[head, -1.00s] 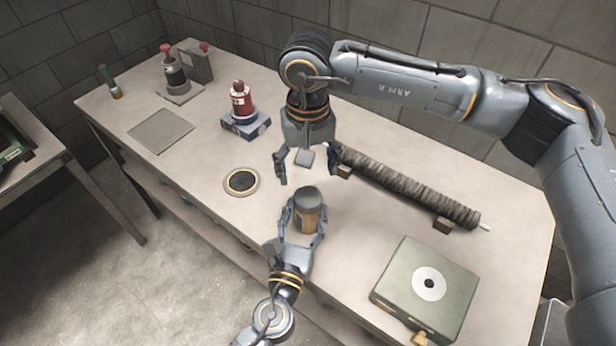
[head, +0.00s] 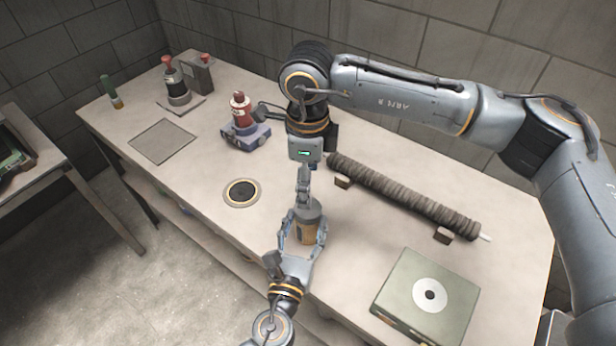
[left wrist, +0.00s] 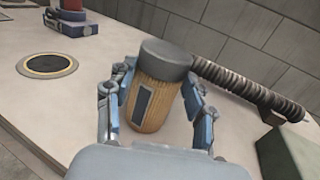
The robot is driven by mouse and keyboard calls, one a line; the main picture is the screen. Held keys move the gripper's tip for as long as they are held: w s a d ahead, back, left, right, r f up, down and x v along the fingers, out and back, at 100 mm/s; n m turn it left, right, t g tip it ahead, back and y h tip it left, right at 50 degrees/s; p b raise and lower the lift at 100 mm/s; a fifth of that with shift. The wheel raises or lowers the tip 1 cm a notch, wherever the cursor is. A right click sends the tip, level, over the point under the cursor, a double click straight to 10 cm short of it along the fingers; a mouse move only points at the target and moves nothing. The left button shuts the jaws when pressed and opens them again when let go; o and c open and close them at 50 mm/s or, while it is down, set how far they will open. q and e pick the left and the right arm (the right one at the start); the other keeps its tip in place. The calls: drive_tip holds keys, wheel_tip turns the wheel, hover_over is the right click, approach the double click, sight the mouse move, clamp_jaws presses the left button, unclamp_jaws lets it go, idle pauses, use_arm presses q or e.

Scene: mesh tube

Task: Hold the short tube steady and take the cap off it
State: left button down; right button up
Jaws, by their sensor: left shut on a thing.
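The short tube (head: 306,233) is orange-brown with a grey cap (head: 309,209) on its top end. In the left wrist view the ribbed tube (left wrist: 152,108) carries a dark label and the cap (left wrist: 166,58) sits on it. My left gripper (head: 304,226) is shut around the tube's body, one finger on each side, below the cap. My right gripper (head: 303,185) points down above the cap, seen nearly edge-on, and overlaps the cap's top in the head view. It does not show in the left wrist view, so contact is unclear, as is its opening.
A long ribbed tube (head: 405,197) lies on blocks to the right. A green-grey box (head: 400,290) stands at the front right. A round black disc (head: 241,193) lies to the left. A red bottle (head: 240,108) on a blue base stands behind it.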

drive_tip(key=m, duration=1.4)
drive_tip(key=shift+f+m, duration=0.3)
drive_tip(key=shift+f, duration=0.1)
wheel_tip(320, 180, down, 7)
drive_tip(key=shift+f, duration=0.15)
drive_tip(key=c, duration=1.2)
drive_tip(key=o, duration=1.3)
drive_tip(key=shift+c, duration=0.2)
